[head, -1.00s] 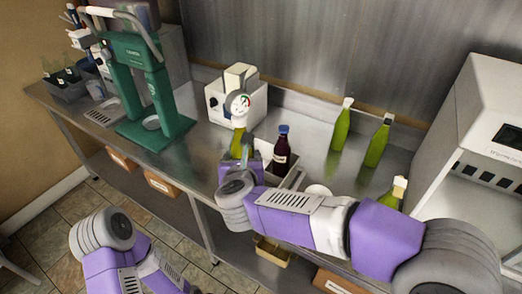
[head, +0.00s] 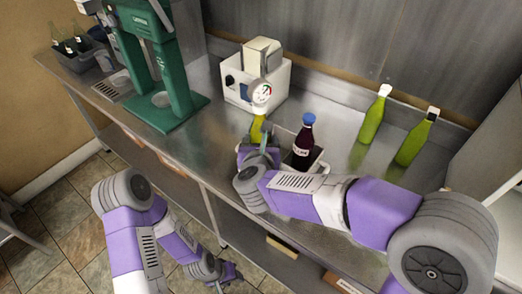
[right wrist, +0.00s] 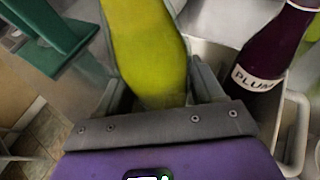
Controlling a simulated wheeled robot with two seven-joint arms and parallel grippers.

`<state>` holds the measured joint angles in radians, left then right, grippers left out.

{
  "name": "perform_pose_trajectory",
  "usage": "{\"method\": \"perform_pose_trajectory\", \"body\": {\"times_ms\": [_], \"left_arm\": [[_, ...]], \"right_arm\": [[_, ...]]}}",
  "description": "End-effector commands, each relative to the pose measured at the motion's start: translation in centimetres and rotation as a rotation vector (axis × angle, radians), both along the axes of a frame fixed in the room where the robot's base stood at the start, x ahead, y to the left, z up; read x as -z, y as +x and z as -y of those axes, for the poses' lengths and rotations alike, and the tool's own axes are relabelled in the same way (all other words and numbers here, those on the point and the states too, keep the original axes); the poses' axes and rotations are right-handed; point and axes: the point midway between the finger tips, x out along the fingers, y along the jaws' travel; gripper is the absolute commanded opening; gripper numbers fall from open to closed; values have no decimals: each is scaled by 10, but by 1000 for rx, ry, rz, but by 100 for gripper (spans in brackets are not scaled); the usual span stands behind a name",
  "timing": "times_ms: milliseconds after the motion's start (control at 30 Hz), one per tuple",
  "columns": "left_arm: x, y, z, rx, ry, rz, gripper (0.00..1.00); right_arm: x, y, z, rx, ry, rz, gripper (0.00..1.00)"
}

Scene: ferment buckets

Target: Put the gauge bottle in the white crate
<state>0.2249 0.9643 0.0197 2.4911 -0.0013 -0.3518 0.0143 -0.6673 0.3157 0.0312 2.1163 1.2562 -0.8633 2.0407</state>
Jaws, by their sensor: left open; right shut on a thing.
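The gauge bottle (head: 257,128) is yellow-green with a round white gauge (head: 261,92) on top. My right gripper (head: 258,152) is shut on it and holds it upright, just left of the white crate (head: 321,163). In the right wrist view the bottle (right wrist: 146,45) stands between the fingers, with its top out of frame. The crate (right wrist: 298,125) is to its right there. A dark plum bottle (head: 304,145) with a blue cap stands in the crate. My left gripper (head: 228,277) is open and empty, low in front of the counter.
A white machine (head: 255,80) stands behind the gauge bottle. A green press (head: 170,70) is at the left. Two green bottles (head: 373,117) (head: 416,140) stand at the back right, near a white appliance (head: 490,150). The counter between press and crate is mostly clear.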

Motion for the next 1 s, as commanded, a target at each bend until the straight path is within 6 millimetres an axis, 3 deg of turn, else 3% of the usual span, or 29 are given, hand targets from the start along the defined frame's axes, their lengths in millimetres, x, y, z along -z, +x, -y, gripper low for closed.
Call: {"method": "perform_pose_trajectory", "body": {"times_ms": [133, 467, 1000], "left_arm": [[9, 0, 0, 0, 0, 0, 43], [9, 0, 0, 0, 0, 1, 43], [25, 0, 0, 0, 0, 0, 43]], "right_arm": [[16, 0, 0, -1, 1, 5, 6], [17, 0, 0, 1, 2, 6, 6], [29, 1, 0, 1, 3, 6, 6]]}}
